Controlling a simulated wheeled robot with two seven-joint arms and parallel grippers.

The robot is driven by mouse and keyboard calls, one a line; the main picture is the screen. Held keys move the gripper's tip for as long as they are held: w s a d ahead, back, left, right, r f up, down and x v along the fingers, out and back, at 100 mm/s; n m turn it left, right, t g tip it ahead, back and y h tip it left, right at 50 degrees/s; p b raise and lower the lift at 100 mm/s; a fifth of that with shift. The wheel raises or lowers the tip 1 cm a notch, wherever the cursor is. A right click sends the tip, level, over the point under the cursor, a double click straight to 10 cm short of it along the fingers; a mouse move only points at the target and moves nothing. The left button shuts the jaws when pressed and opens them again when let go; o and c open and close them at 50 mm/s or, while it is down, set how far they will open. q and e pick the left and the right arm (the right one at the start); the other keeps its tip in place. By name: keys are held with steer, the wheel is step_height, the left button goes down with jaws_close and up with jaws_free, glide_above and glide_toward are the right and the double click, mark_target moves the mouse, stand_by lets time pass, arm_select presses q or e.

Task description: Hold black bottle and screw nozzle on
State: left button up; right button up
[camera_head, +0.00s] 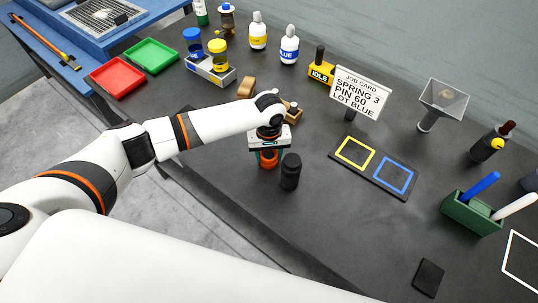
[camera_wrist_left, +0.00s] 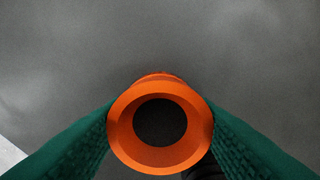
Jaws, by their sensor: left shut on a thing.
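My left gripper (camera_head: 268,150) points down over the dark table and is shut on an orange nozzle (camera_head: 268,160). In the left wrist view the nozzle (camera_wrist_left: 160,160) shows as an orange ring with a dark round opening, between two green ridged finger pads. An upright black bottle (camera_head: 290,172), a plain dark cylinder, stands just right of the gripper in the head view. A small gap seems to separate it from the nozzle; contact cannot be ruled out. A dark edge, perhaps the bottle, shows low in the wrist view. My right gripper is not in view.
A board with yellow and blue squares (camera_head: 375,168) lies to the right. Red (camera_head: 116,77) and green (camera_head: 151,55) trays sit at left. Table before the board is clear.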

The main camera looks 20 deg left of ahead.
mark_target(267, 154)
arm_select(q)
steer(key=shift+r, duration=0.1)
steer(key=shift+c, duration=0.5)
steer(key=shift+r, duration=0.35)
step_height(267, 154, up, 9)
steer(key=shift+r+b, duration=0.1)
steer(key=shift+b, duration=0.7)
steer(key=shift+s+a+r, duration=0.25)
steer(key=shift+s, duration=0.05)
steer(key=s+a+r+m+b, duration=0.1)
steer(key=s+r+m, duration=0.1)
steer(key=s, duration=0.4)
steer(key=s+a+r+m+b, duration=0.1)
steer(key=s+a+r+m, duration=0.1)
steer(key=s, duration=0.5)
steer(key=shift+s+a+r+m+b, duration=0.2)
steer(key=shift+a+m+b, duration=0.15)
steer(key=shift+m, duration=0.15)
